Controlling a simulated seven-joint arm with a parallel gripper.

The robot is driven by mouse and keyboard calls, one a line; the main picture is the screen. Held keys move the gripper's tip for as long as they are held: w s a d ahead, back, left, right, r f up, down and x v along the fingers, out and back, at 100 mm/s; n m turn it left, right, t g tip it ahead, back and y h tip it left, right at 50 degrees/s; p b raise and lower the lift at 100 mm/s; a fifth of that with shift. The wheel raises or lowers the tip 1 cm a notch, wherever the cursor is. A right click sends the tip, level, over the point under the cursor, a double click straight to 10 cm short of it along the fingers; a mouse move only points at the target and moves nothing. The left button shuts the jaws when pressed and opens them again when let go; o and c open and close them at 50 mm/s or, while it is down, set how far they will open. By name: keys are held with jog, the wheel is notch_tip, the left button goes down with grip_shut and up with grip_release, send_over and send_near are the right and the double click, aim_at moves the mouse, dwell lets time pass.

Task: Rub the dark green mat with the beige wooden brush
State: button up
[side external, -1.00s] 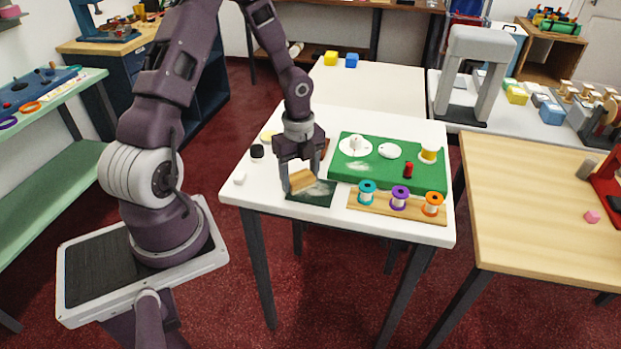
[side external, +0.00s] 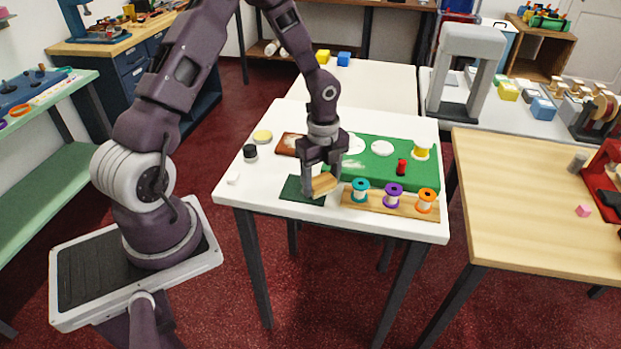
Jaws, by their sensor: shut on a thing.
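The dark green mat (side external: 292,192) lies flat near the front left of the white table (side external: 265,220). The beige wooden brush (side external: 325,185) is at the mat's right end, close to the spool rack. My gripper (side external: 321,180) points down and is shut on the brush. The brush's underside is hidden, so I cannot tell whether it touches the mat. The brush and fingers cover the mat's right part. The uncovered left part looks plain dark green.
A wooden rack (side external: 382,207) with teal, purple and orange spools stands just right of the brush. Behind it is a green board (side external: 375,180) with white pieces, a red piece and a yellow spool. A brown mat (side external: 287,146), black jar (side external: 250,153) and white cube (side external: 233,179) lie left.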

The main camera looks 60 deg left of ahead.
aim_at(289, 187)
jog(key=shift+d, duration=0.35)
jog(key=shift+s+a, duration=0.15)
jog(key=shift+s, duration=0.15)
jog(key=shift+s+a, duration=2.7)
jog(key=shift+s, duration=0.05)
jog(key=shift+w+d, duration=2.3)
jog(key=shift+w, duration=0.05)
jog(key=shift+w+d+r, duration=0.15)
jog(key=shift+w+d, duration=0.45)
jog(key=shift+r, duration=3.95)
